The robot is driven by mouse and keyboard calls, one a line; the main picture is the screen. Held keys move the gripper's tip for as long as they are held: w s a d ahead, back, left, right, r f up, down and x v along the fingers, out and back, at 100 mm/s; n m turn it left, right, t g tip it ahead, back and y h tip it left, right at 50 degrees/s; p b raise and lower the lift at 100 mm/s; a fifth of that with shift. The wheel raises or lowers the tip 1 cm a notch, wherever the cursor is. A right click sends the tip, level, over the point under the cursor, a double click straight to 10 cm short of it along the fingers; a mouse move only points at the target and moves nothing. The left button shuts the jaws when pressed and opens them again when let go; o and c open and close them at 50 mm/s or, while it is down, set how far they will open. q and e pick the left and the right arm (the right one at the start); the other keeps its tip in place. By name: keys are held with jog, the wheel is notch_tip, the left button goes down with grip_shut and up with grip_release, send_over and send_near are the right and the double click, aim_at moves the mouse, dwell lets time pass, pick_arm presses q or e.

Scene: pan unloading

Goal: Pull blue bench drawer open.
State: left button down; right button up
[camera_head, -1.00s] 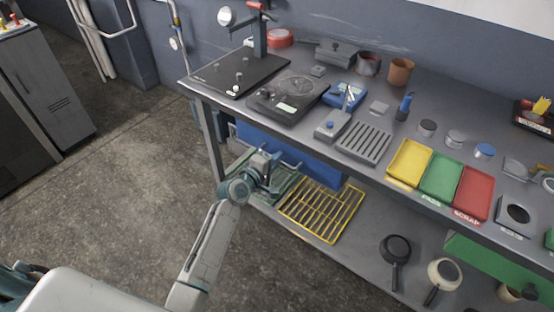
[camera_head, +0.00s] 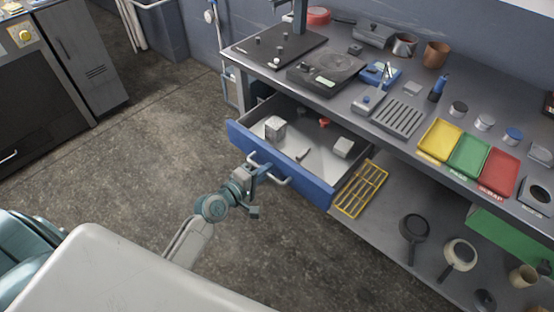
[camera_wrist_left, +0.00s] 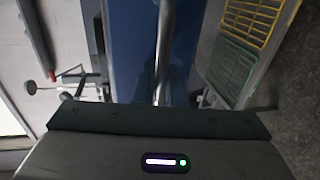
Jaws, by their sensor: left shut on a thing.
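The blue bench drawer (camera_head: 308,184) is pulled well out from under the bench top, and its grey inside shows in the head view. A metal bar handle (camera_head: 268,168) runs along its front. My left gripper (camera_head: 257,178) is at the handle, shut on it. In the left wrist view the handle (camera_wrist_left: 163,50) runs down between the fingers of my left gripper (camera_wrist_left: 160,103), in front of the blue drawer front (camera_wrist_left: 128,45). My right gripper is not in view.
Inside the drawer lie a grey block (camera_head: 275,127), another pale block (camera_head: 343,147) and small red parts. A yellow rack (camera_head: 362,189) and pans (camera_head: 414,230) sit on the lower shelf. Open floor (camera_head: 150,150) lies left of the drawer.

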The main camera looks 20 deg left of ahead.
pick_arm(q)
jog(key=v, duration=0.3)
jog(key=shift+s+a+f, duration=0.1)
jog(key=shift+s+f, duration=0.25)
jog(key=c, duration=1.9)
grip_release()
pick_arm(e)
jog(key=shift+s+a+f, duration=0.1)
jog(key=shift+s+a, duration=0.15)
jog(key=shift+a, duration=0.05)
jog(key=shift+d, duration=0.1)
pick_arm(q)
jog(key=v, duration=1)
jog(key=shift+s+a+r+b, duration=0.1)
jog(key=shift+s+a+b, duration=0.05)
jog(key=shift+s+b, duration=0.25)
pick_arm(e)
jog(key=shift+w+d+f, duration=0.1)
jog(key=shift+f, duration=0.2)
